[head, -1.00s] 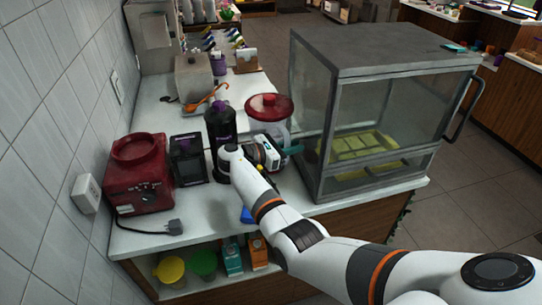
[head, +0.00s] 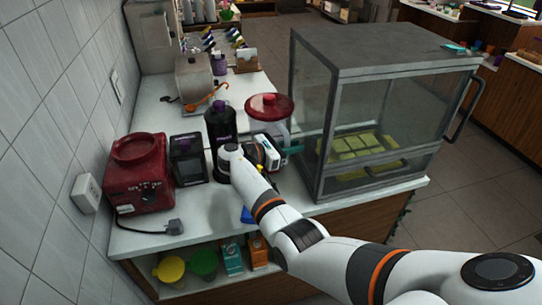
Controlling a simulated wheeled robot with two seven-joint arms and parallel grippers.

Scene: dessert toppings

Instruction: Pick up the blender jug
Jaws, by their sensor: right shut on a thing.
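The blender jug (head: 272,120) stands upright on the white counter, a clear jug with a red lid, left of the glass display case. My right gripper (head: 286,150) is at the jug's lower front and shut on it; its fingers are mostly hidden behind my wrist. The lower part of the jug is hidden by my arm. The red blender base (head: 139,180) stands on the counter at the left, with its plug lying in front. My left gripper is not in view.
The glass case (head: 378,110) stands close to the right of the jug. A black bottle (head: 221,135) is close on its left, with a dark box (head: 188,160) further left. A steel container (head: 194,80) with an orange ladle stands behind. The counter's front left is mostly clear.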

